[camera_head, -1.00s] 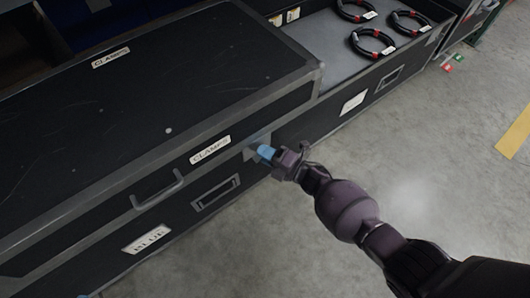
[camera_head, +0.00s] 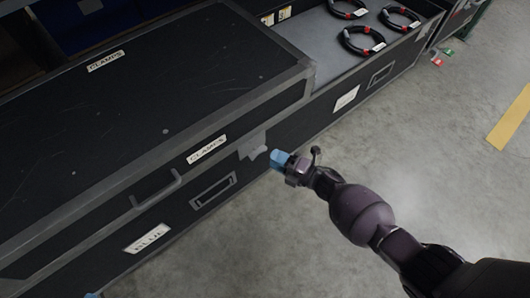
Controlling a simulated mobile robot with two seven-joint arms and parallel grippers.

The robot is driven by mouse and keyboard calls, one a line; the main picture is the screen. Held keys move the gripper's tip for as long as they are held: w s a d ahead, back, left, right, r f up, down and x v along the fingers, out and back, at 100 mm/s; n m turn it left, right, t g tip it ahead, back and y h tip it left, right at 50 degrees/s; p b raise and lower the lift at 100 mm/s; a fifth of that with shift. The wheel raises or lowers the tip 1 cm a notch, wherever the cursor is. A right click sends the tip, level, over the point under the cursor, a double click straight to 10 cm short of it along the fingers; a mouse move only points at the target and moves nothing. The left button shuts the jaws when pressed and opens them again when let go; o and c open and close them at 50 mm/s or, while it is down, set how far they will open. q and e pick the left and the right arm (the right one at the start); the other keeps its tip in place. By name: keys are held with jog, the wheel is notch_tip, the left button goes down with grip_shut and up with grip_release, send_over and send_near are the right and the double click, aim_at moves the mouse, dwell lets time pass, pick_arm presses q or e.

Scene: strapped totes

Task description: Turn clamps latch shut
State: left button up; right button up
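The black case with a grey-edged lid (camera_head: 150,120) carries a CLAMPS label (camera_head: 207,149) on its front. The lid lies closed on it. The grey metal latch (camera_head: 254,146) sits on the case front, right of the label, below the lid's edge. Its small turn piece is too small to read exactly. My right gripper (camera_head: 279,159), with blue fingertips, is just right of the latch, with a small gap apparent. Its fingers overlap, so their opening is unclear. A blue tip, apparently of my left gripper (camera_head: 92,295), barely shows at the bottom edge.
A handle (camera_head: 157,190) and a recessed grip (camera_head: 213,190) are on the case front, above a BLUE label (camera_head: 147,238). To the right, an open case (camera_head: 345,98) holds black cable loops (camera_head: 361,41). The grey floor (camera_head: 430,150) in front is clear.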

pick_arm(q)
jog(key=shift+d+f+p, duration=0.15)
jog(key=shift+f+p, duration=0.05)
jog(key=shift+p, duration=0.1)
pick_arm(e)
jog(key=shift+v, duration=2.45)
pick_arm(q)
jog(key=shift+r, duration=0.1)
